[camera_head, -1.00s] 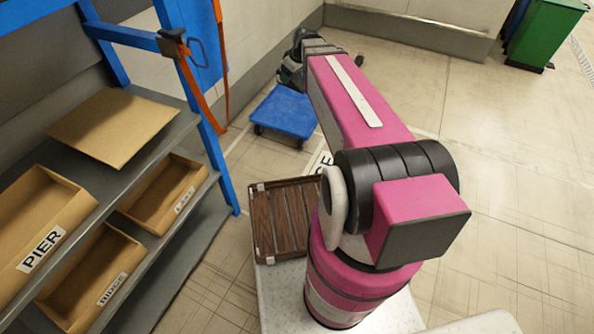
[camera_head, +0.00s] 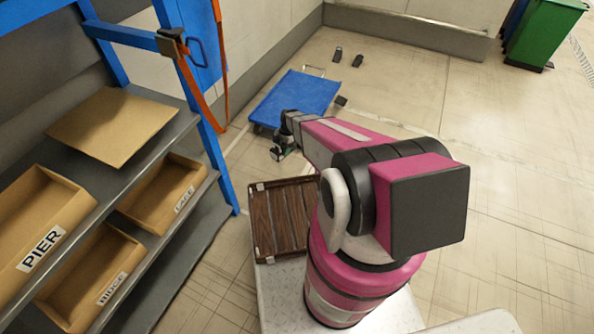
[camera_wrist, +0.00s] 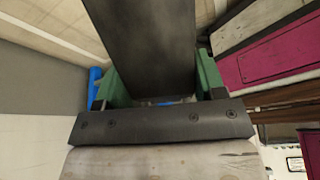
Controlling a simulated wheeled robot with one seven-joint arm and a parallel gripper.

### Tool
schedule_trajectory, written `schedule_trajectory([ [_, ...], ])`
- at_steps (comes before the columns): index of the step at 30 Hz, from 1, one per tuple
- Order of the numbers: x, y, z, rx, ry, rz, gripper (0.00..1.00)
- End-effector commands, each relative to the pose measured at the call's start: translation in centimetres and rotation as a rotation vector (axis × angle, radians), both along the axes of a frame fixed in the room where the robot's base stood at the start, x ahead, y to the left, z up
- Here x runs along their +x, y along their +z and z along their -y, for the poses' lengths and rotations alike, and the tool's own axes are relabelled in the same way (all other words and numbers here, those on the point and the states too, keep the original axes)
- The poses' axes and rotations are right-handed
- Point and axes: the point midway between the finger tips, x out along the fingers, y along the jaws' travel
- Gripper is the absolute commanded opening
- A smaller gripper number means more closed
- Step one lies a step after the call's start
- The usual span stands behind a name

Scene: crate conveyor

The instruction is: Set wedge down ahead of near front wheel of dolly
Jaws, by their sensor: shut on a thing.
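A blue flat dolly (camera_head: 296,98) stands on the floor by the wall, with a thin metal handle at its far end. My gripper (camera_head: 281,153) is low beside the dolly's near edge, in front of it in the picture. In the wrist view my gripper (camera_wrist: 160,95) has its green fingers on both sides of a dark grey wedge (camera_wrist: 142,45), shut on it. The wedge's far end runs out of the wrist frame. The dolly's near wheels are hardly visible, and I cannot tell the wedge's height above the floor.
Dark blocks lie on the floor beyond the dolly (camera_head: 338,54) (camera_head: 357,61), and another is at its right side (camera_head: 341,101). A shelf (camera_head: 190,120) with cardboard bins stands left. A brown slatted tray (camera_head: 283,218) is near my base.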

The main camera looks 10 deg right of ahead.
Motion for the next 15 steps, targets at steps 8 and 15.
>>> schedule_trajectory([
  [8, -2.7, -8.5, -0.8, 0.000, 0.252, 0.000, 0.22],
  [15, -2.3, -10.7, 0.0, 0.001, 0.299, 0.002, 0.22],
])
